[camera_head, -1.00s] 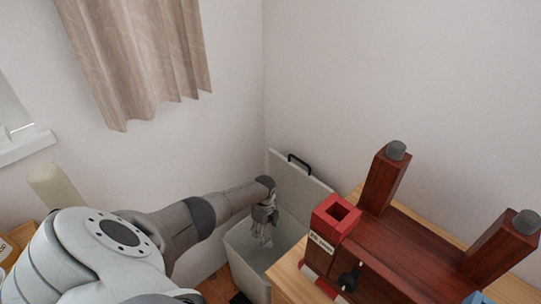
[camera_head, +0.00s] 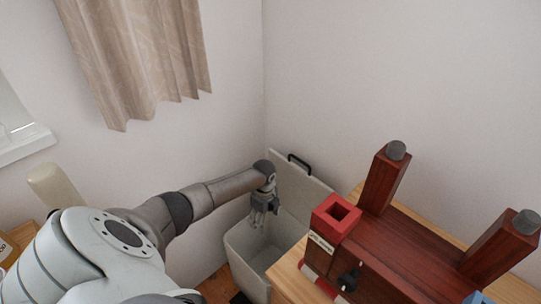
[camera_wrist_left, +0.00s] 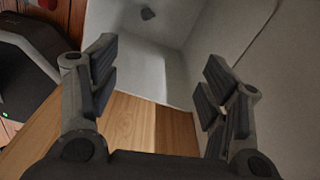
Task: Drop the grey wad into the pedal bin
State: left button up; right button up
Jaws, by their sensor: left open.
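The pedal bin (camera_head: 248,247) stands in the corner with its lid (camera_head: 300,190) raised against the wall. My left gripper (camera_head: 263,218) hangs over the bin's opening in the head view. In the left wrist view its fingers (camera_wrist_left: 160,90) are spread wide with nothing between them. The pale grey inside of the bin (camera_wrist_left: 140,62) shows beyond the fingers. In the head view the wad cannot be made out. My right gripper is not in view.
A wooden table (camera_head: 289,277) stands right beside the bin, bearing a dark red wooden frame (camera_head: 400,245) with upright posts and a red square socket (camera_head: 336,218). A curtain (camera_head: 140,60) hangs at the upper left. The walls close in behind the bin.

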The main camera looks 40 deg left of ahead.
pick_arm(q)
jog(key=shift+r, duration=2.7)
